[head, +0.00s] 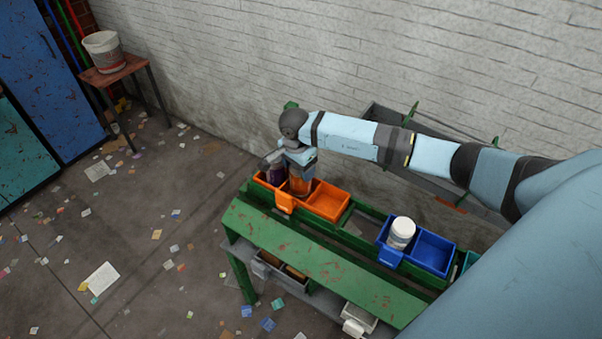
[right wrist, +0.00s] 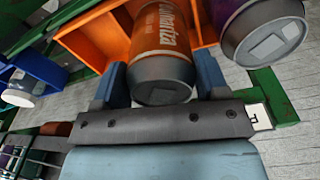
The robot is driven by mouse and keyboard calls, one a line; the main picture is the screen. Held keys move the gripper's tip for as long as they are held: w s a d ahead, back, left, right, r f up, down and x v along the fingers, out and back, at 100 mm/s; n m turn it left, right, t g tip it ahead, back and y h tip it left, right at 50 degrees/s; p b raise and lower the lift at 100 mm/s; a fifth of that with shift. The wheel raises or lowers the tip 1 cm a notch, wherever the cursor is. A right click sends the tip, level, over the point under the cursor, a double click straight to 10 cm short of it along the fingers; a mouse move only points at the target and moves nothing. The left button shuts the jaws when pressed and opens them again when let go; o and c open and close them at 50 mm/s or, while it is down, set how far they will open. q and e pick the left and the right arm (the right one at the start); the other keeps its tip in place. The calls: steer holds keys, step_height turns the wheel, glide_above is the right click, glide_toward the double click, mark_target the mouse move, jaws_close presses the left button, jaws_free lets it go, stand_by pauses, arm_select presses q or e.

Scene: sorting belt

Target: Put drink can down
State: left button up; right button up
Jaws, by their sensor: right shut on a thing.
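My right gripper (head: 300,169) reaches over the orange tray (head: 328,201) at the far end of the green bench. It is shut on an orange drink can (head: 299,187). In the right wrist view the can (right wrist: 162,45) sits between the two blue fingers (right wrist: 160,88), its silver end towards the camera. The can is at the tray's left compartment; whether it touches the tray floor is hidden. A purple can (head: 276,174) stands just left of it, and also shows in the right wrist view (right wrist: 265,30). My left gripper is not in view.
A blue tray (head: 433,252) holding a white jar (head: 401,232) is further right on the bench (head: 300,258). The orange tray's right compartment looks empty. Grey bins (head: 282,275) are below. A brick wall (head: 240,60) stands behind.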

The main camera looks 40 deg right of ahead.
step_height(320, 180, down, 2)
steer(key=shift+w+d+f, duration=0.15)
steer(key=shift+w+f, duration=0.05)
steer(key=shift+s, duration=0.15)
steer(key=shift+f+b, duration=0.1)
steer(key=shift+b, duration=0.3)
steer(key=o, duration=1.1)
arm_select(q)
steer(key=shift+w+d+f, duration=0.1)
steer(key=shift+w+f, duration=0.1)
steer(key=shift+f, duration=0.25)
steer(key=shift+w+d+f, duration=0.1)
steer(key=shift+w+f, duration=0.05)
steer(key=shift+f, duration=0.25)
